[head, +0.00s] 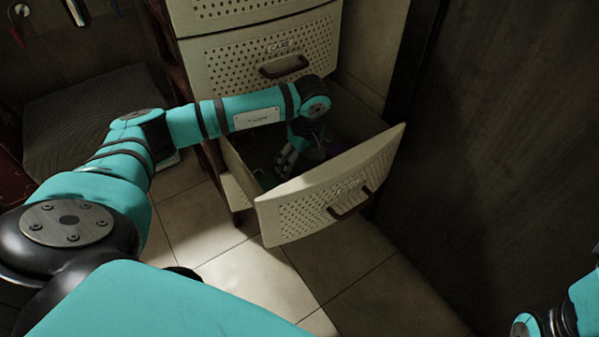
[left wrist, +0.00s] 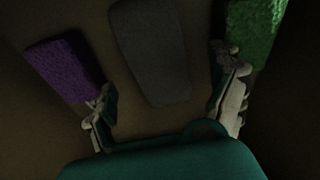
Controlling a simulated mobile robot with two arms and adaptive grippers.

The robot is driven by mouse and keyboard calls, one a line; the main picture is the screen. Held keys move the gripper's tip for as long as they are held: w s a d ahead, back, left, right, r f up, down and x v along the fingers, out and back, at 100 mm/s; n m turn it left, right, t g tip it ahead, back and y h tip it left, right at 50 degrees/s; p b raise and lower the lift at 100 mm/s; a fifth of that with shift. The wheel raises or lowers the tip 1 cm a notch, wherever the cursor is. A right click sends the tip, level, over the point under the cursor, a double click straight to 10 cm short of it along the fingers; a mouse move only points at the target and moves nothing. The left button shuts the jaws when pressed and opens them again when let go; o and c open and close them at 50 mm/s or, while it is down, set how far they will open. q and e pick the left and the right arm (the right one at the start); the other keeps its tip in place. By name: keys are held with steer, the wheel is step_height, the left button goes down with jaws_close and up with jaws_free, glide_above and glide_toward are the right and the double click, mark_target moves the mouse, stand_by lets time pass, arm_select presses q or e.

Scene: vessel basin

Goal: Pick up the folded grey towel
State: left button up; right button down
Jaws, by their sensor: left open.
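The folded grey towel (left wrist: 150,50) lies flat on the drawer floor in the left wrist view, dark and rounded at its corners. My left gripper (left wrist: 170,112) is open, its fingers apart on either side of the towel's near end. The towel's near end lies between the fingers in the picture; I cannot tell how far above it they are. In the head view my left gripper (head: 287,160) reaches down into the open drawer (head: 325,195). The towel cannot be made out there. My right gripper is not in view; only part of my right arm shows at the lower right.
A purple block (left wrist: 65,70) lies left of the towel and a green block (left wrist: 254,30) right of it, both close to my fingers. The drawer's front panel stands near my left gripper. Closed drawers (head: 255,55) rise behind. A dark panel (head: 500,150) stands at right.

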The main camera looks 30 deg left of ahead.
arm_select(q)
step_height(320, 180, down, 2)
steer(key=shift+w+a+f+b, duration=0.1)
steer(key=shift+a+f+b, duration=0.05)
steer(key=shift+f+b, duration=0.15)
steer(key=shift+r, duration=0.1)
steer(key=c, duration=1.3)
